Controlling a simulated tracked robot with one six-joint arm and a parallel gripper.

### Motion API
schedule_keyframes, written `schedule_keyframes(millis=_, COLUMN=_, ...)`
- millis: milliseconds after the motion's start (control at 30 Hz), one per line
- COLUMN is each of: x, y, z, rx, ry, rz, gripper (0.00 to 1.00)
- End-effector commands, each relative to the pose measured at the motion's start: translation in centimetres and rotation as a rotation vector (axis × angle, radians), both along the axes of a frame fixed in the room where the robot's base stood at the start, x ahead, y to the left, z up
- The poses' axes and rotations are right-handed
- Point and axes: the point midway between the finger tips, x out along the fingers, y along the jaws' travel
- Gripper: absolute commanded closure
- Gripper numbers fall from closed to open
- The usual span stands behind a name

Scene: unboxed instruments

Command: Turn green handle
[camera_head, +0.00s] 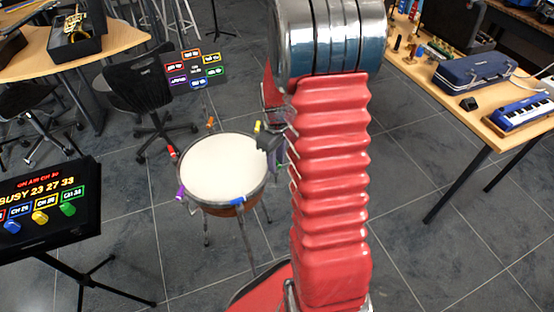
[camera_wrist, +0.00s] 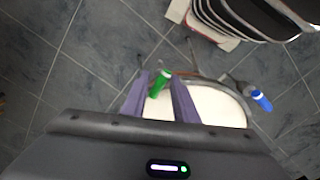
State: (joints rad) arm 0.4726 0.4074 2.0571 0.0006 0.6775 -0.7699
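The green handle (camera_wrist: 161,82) sits at the rim of the round white-topped drum (camera_head: 222,168), seen in the wrist view, where the drum also shows (camera_wrist: 218,105). My gripper (camera_wrist: 160,79) is open, with one purple-grey finger on each side of the green handle. I cannot tell whether either finger touches it.
Other handles ring the drum: red (camera_head: 172,152), orange (camera_head: 211,122), yellow (camera_head: 257,127), purple (camera_head: 180,192) and blue (camera_head: 237,201). A black display stand (camera_head: 45,210) with coloured knobs stands at left. A black chair (camera_head: 145,85) is behind; a wooden table (camera_head: 500,125) is at right.

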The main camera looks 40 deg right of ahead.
Motion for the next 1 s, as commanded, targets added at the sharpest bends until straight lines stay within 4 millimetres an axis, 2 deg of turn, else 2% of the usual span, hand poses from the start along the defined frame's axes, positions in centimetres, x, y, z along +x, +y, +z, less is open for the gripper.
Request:
schedule_keyframes(millis=133, x=0.02, y=0.02, z=0.03, rx=0.0, ry=0.0, rz=0.0, gripper=0.75)
schedule_keyframes(millis=500, x=0.03, y=0.02, z=0.06, rx=0.0, ry=0.0, rz=0.001, gripper=1.0)
schedule_keyframes(millis=1000, x=0.03, y=0.05, z=0.07, rx=0.0, ry=0.0, rz=0.001, gripper=1.0)
